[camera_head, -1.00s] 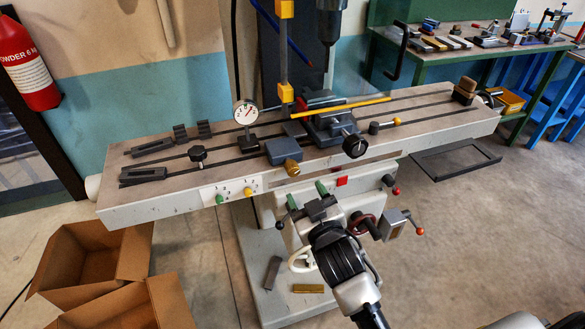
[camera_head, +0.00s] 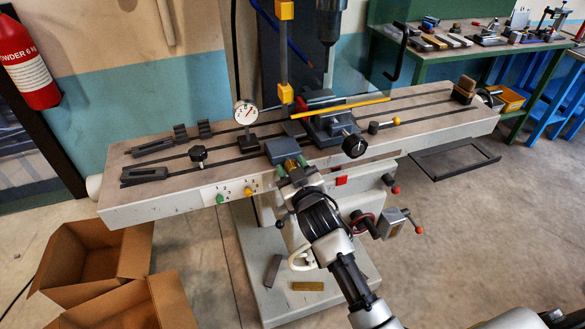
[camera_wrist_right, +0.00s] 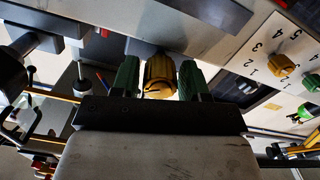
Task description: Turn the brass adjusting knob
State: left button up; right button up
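The brass adjusting knob (camera_head: 290,163) sticks out of the front of a dark grey block (camera_head: 282,148) on the machine table. In the right wrist view the knob (camera_wrist_right: 160,74) shows as a ribbed brass cylinder with a dark mark on its face. My right gripper (camera_head: 291,167) is open at the knob, with one green fingertip on either side of it. In the wrist view a light gap shows between the left finger and the knob; the right finger is very close, and I cannot tell whether it touches. My left gripper is not in view.
A dial gauge (camera_head: 246,113) stands left of the block, and a vise with a black knob (camera_head: 354,146) stands right of it. Numbered small knobs (camera_head: 220,199) and a red button (camera_head: 341,180) sit on the table's front edge. A crank handle (camera_head: 394,222) juts out below.

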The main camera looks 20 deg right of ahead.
jog(key=c, duration=0.6)
jog(key=shift+n, duration=0.4)
jog(key=shift+n+p, duration=0.55)
jog(key=shift+n, duration=0.45)
jog(key=n, duration=0.2)
jog(key=shift+n+p, duration=0.3)
jog(key=n+p, duration=0.1)
jog(key=n, duration=0.5)
jog(key=shift+a+f, duration=0.1)
jog(key=shift+n, duration=0.3)
jog(key=o, duration=0.9)
